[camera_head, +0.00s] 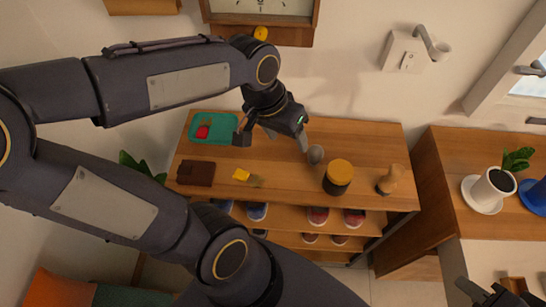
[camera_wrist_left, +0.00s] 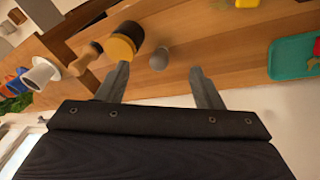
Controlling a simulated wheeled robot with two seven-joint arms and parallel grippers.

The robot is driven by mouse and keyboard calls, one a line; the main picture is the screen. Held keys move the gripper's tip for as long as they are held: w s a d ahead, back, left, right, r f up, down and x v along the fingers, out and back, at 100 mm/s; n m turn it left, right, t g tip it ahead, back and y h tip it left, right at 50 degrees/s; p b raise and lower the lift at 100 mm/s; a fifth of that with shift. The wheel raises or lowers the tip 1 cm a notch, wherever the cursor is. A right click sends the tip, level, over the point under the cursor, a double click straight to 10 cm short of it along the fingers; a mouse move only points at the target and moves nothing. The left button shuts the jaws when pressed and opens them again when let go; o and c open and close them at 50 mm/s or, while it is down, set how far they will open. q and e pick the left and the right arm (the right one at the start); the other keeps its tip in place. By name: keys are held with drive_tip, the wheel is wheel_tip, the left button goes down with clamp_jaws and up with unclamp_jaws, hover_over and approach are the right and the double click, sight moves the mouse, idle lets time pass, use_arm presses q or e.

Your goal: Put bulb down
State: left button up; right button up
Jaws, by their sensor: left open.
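The bulb (camera_head: 315,155) is a small grey rounded thing on the wooden shelf top, beside one fingertip of my left gripper (camera_head: 272,139) in the head view. In the left wrist view the bulb (camera_wrist_left: 158,59) shows beyond and between the two spread fingers of my left gripper (camera_wrist_left: 160,82), with nothing held in them. Whether a finger touches the bulb I cannot tell. My right gripper (camera_head: 496,294) is partly in view at the bottom right corner of the head view, and its jaws are unclear.
A yellow-lidded jar (camera_head: 339,177) and a wooden grinder (camera_head: 389,180) stand right of the bulb. A teal tray (camera_head: 222,118), a brown wallet-like item (camera_head: 196,173) and a yellow block (camera_head: 241,174) lie to the left. Shoes are on lower shelves. A potted plant (camera_head: 493,187) stands at right.

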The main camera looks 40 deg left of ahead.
use_arm(q)
drive_tip(key=s+d+n+t+h, duration=0.1)
drive_tip(key=s+t, duration=0.1)
drive_tip(key=s, duration=0.4)
drive_tip(key=shift+s+r+t, duration=0.25)
drive_tip(key=shift+s+t, duration=0.05)
drive_tip(key=shift+s, duration=0.05)
drive_tip(key=shift+o, duration=0.4)
drive_tip(key=shift+s+d+f+h, duration=0.1)
drive_tip(key=shift+s+d+h, duration=0.1)
drive_tip(key=shift+s+h, duration=0.15)
drive_tip(key=m+g+y+b, duration=0.1)
drive_tip(key=m+g+y, duration=0.1)
drive_tip(key=g+y, duration=0.25)
hover_over(317, 147)
drive_tip(key=shift+g+h, duration=0.3)
drive_tip(key=shift+g, duration=0.05)
drive_tip(key=f, duration=0.9)
drive_tip(key=shift+s+a, duration=0.25)
drive_tip(key=f, duration=0.8)
drive_tip(key=shift+w+d, duration=0.2)
drive_tip(key=shift+d, duration=0.1)
drive_tip(key=shift+r, duration=0.1)
drive_tip(key=c, duration=1.1)
drive_tip(key=shift+c, duration=0.2)
